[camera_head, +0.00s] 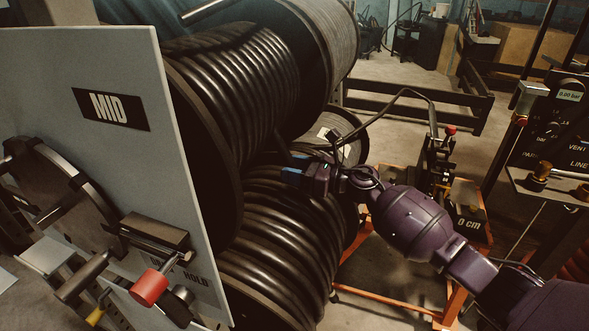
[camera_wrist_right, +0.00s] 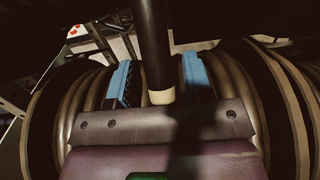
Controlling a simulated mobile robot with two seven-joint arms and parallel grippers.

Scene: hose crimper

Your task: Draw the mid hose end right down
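The mid hose end is a black hose (camera_wrist_right: 153,45) with a pale tip (camera_wrist_right: 161,97) in the right wrist view. It runs between the two blue finger pads of my right gripper (camera_wrist_right: 158,82), with a gap on both sides. The gripper is open around it and not clamped. In the head view my right gripper (camera_head: 302,170) is in front of the reels, and the hose there is mostly hidden in shadow. The reel behind the panel marked MID (camera_head: 112,108) carries black hose coils (camera_head: 225,85). My left gripper is not in view.
A lower reel of thick black hose (camera_head: 275,235) lies close below my right gripper. A red-knobbed lever (camera_head: 150,287) and a crank wheel sit on the grey panel. An orange-framed stand with a "0 cm" display (camera_head: 467,224) and a gauge panel (camera_head: 555,125) are at right.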

